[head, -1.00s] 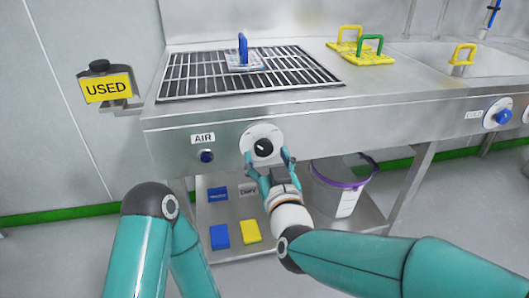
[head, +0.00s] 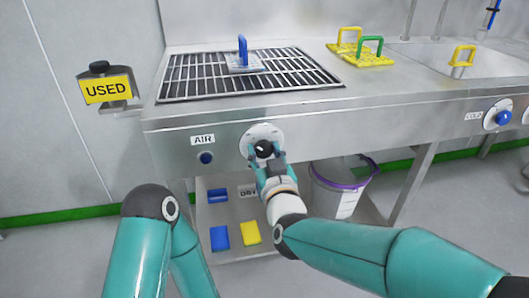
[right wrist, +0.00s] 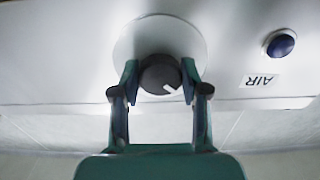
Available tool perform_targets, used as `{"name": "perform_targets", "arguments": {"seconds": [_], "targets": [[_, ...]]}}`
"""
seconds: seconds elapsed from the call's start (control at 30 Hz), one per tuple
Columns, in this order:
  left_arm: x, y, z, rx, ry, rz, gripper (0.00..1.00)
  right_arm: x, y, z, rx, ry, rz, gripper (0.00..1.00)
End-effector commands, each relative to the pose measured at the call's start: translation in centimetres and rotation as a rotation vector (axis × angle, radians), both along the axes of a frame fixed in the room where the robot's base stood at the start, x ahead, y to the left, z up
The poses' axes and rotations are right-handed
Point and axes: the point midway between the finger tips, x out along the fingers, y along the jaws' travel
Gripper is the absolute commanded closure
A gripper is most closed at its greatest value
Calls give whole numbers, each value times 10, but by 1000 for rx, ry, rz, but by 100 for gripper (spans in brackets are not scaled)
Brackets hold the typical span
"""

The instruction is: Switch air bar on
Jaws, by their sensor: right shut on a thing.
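The air control is a black knob (head: 263,148) with a white pointer line, set on a round pale plate (head: 261,132) on the steel front panel. An AIR label (head: 203,140) and a dark blue round button or lamp (head: 206,158) are left of it. My right gripper (head: 265,160) is shut on the knob; in the right wrist view its fingers (right wrist: 160,78) sit on either side of the knob (right wrist: 159,74). The pointer line slants in that view. The AIR label (right wrist: 259,81) and blue button (right wrist: 281,43) show there too. My left gripper is not in view; only its arm shows.
A grate (head: 245,72) with a blue-handled clear piece (head: 242,60) is above the panel. A USED sign (head: 107,88) is at left. Below are a shelf with blue and yellow blocks and a bucket (head: 341,190). A COLD knob (head: 498,116) is at right.

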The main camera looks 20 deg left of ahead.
Motion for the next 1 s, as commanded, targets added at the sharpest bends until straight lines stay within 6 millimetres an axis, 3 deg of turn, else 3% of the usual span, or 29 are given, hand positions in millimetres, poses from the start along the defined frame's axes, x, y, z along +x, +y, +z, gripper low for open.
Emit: {"name": "perform_targets", "arguments": {"seconds": [0.47, 1.0], "targets": [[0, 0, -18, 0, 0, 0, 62, 0, 0, -3, 112, 66, -1, 90], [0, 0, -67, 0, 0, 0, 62, 0, -1, -4, 518, 315, -1, 90]]}}
